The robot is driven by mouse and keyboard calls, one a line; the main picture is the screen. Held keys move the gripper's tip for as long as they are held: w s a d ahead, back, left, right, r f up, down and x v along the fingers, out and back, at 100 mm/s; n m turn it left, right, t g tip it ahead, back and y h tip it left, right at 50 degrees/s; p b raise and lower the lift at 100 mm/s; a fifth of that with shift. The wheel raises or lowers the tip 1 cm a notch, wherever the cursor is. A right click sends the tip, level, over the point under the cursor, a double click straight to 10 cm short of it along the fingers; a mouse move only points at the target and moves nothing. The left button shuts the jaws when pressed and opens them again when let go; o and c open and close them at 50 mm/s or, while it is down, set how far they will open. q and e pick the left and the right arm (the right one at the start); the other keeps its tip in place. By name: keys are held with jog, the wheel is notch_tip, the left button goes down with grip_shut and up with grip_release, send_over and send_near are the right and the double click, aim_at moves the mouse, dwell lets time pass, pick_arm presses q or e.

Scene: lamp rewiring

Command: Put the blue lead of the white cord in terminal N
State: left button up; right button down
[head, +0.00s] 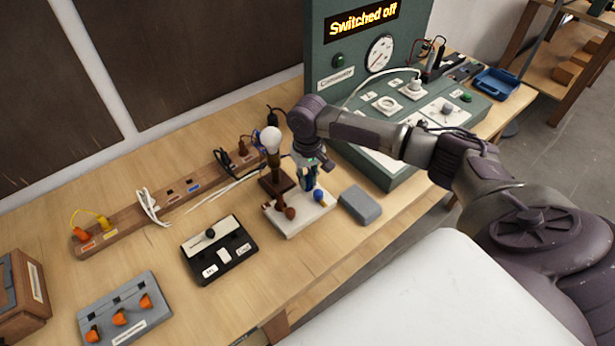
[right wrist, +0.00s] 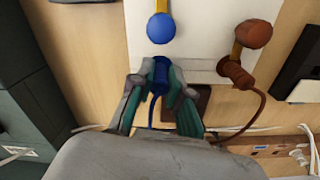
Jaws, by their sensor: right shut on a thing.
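My right gripper (right wrist: 160,92) is shut on the blue lead (right wrist: 160,70), a short blue sleeve with a thin blue wire trailing from it. The lead's front end is at the near edge of the white terminal block (right wrist: 195,40); I cannot tell whether it is inside. A blue ball lever (right wrist: 161,28) is right in front of it. The brown lead (right wrist: 235,72) is at the block's edge beside a brown ball lever (right wrist: 253,34). In the head view my right gripper (head: 308,172) reaches down over the white block (head: 298,222). My left gripper is out of view.
A lamp with a white bulb (head: 271,138) stands close left of the gripper. A grey block (head: 360,205) lies to the right, a black switch box (head: 218,248) to the left. The green console (head: 380,165) reads "Switched off". The front table strip is clear.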

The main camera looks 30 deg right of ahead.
aim_at(308, 177)
jog(key=shift+p, duration=0.3)
jog(key=shift+f, duration=0.5)
dwell(1.2)
jog(key=c, duration=1)
grip_release()
jog(key=shift+c, duration=0.2)
jog(key=shift+r, duration=0.2)
notch_tip(308, 177, up, 12)
jog(key=shift+f, duration=0.2)
jog(key=shift+s, duration=0.1)
